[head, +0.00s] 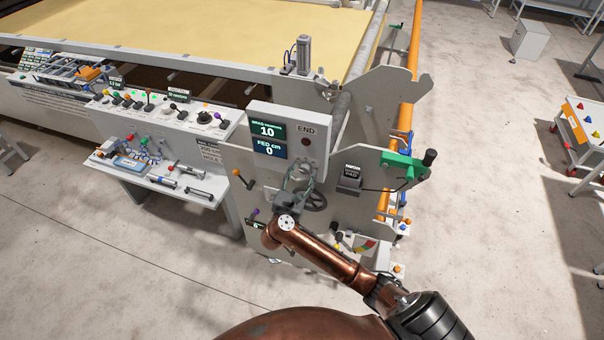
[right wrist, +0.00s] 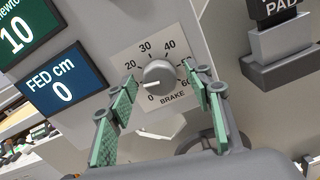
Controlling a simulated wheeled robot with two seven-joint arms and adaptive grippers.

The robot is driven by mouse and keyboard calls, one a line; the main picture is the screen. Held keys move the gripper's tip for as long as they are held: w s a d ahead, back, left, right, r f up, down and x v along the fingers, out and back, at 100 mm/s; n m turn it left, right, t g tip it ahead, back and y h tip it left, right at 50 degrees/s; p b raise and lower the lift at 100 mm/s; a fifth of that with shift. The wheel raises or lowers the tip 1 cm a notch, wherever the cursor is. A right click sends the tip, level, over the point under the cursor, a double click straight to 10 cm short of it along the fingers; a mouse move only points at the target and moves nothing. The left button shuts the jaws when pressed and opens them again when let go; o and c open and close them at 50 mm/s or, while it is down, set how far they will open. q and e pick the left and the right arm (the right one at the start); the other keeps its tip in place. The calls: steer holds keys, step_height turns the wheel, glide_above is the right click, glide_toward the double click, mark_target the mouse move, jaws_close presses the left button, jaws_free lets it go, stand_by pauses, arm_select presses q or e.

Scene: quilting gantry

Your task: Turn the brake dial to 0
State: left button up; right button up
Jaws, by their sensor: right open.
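The brake dial (right wrist: 160,75) is a grey round knob on a pale scale plate marked up to 60 in the right wrist view. Its light pointer mark faces lower left, beside the 0 label; the 10 label is hidden. My right gripper (right wrist: 162,84) is open, with green-padded fingers on either side of the knob. I cannot tell whether they touch it. In the head view my right gripper (head: 300,178) is in front of the panel below the screen and hides the dial. The screen (head: 268,140) reads 10 above and FED cm 0 below. My left gripper is out of view.
A grey PAD block (right wrist: 280,52) sticks out right of the dial. A console with knobs and levers (head: 165,110) stands at left.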

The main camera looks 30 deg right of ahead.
steer(key=shift+c, duration=0.2)
steer(key=shift+a, duration=0.1)
steer(key=c, duration=1.1)
steer(key=shift+f+n, duration=0.1)
steer(key=shift+n, duration=0.2)
steer(key=shift+n+p, duration=0.75)
steer(key=shift+n, duration=0.05)
steer(key=n+p, duration=0.5)
steer(key=shift+r, duration=0.2)
steer(key=shift+f+n+p, duration=0.2)
steer(key=shift+n+p, duration=1.6)
steer(key=shift+n, duration=0.3)
